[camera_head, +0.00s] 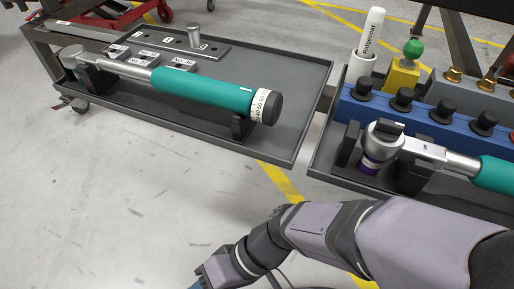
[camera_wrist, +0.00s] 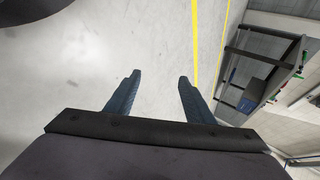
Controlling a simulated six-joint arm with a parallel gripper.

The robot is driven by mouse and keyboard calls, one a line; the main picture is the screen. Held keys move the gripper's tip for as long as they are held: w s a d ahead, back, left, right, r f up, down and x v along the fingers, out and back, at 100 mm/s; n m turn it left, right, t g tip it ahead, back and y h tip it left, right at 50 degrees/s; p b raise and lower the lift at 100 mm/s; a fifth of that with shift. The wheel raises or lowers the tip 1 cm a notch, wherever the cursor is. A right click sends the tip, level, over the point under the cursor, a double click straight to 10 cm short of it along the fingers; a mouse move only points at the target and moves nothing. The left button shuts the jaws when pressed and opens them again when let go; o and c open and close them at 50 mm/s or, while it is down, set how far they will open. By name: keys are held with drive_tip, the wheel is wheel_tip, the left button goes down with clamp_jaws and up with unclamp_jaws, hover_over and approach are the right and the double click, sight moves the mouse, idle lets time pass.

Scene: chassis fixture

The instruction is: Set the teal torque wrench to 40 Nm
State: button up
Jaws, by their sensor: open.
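A teal-handled torque wrench (camera_head: 203,91) lies on black cradles in the left tray (camera_head: 306,88), in the head view. Its metal head points left. A white scale ring (camera_head: 260,104) with dark marks and a black end knob (camera_head: 272,108) are at its right end; the setting is too small to read. A second teal-handled wrench (camera_head: 495,172) lies in the right tray, cut off by the picture's edge. My gripper (camera_wrist: 157,80) is open and empty in the wrist view, over bare floor. In the head view its fingers are mostly below the picture's edge.
Small labelled blocks (camera_head: 132,58) and a plate with a metal post (camera_head: 194,38) lie behind the left wrench. The right tray (camera_head: 328,165) holds a blue rack (camera_head: 385,118) with black knobs, a white marker (camera_head: 372,32) and a yellow block (camera_head: 402,77). A gap separates the trays.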

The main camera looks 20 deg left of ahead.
drive_tip(key=s+a+r+n+g+y+p, duration=0.1)
drive_tip(key=s+a+r+g+y+p, duration=0.15)
drive_tip(key=r, duration=0.65)
drive_tip(key=s+a+r+n+g+y+p, duration=0.1)
drive_tip(key=s+a+r+y, duration=0.15)
drive_tip(key=r, duration=0.65)
wheel_tip(320, 180, up, 23)
drive_tip(key=n+t+h+p, duration=0.5)
drive_tip(key=t+h+p, duration=0.95)
drive_tip(key=p, duration=5.45)
hover_over(268, 101)
drive_tip(key=s, duration=0.3)
drive_tip(key=t+y, duration=0.2)
drive_tip(key=y, duration=0.1)
drive_tip(key=b+x, duration=0.2)
drive_tip(key=b, duration=0.1)
drive_tip(key=b+x, duration=0.3)
drive_tip(key=shift+s+f+b, duration=0.15)
drive_tip(key=shift+f+b, duration=0.15)
drive_tip(key=shift+b+x, duration=0.95)
drive_tip(key=shift+x, duration=1.25)
